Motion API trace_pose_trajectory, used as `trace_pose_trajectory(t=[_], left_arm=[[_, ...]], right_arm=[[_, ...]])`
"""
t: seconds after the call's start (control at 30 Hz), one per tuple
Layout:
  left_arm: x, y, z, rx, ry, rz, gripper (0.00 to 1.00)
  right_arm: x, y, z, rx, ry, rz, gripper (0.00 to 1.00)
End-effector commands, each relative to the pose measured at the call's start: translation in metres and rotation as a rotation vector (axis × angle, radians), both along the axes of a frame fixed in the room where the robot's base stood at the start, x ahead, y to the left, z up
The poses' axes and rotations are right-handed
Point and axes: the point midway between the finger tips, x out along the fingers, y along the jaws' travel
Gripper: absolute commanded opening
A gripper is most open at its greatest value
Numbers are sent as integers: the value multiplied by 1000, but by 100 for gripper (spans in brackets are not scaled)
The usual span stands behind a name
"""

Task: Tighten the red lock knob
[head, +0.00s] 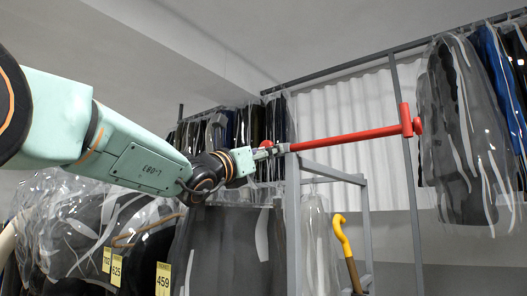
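My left arm comes in from the left, and its gripper (268,152) is at the near end of a long red bar (345,138). A small red part, perhaps the lock knob (266,143), shows right at the fingertips. The fingers are small and overlap this part and a grey bracket, so I cannot tell whether they touch or grip it. The bar runs right to a red upright piece (406,120) with a red rounded end (418,125) beside a grey post. My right gripper is not in view.
A grey metal frame (293,222) stands just right of my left gripper. Bagged garments (465,130) hang at the right, and more hang below my arm. Numbered yellow tags (163,280) and a yellow hooked handle (342,235) show low down.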

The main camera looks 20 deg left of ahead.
Motion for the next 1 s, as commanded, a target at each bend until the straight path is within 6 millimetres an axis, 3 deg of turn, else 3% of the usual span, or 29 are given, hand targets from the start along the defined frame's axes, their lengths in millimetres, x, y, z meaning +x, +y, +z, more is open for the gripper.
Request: trace_pose_trajectory(t=[0.47,1.0], left_arm=[[-3,-4,2,0,0,-1,57],[-1,-3,3,0,-1,-1,13]], right_arm=[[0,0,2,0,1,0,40],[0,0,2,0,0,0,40]])
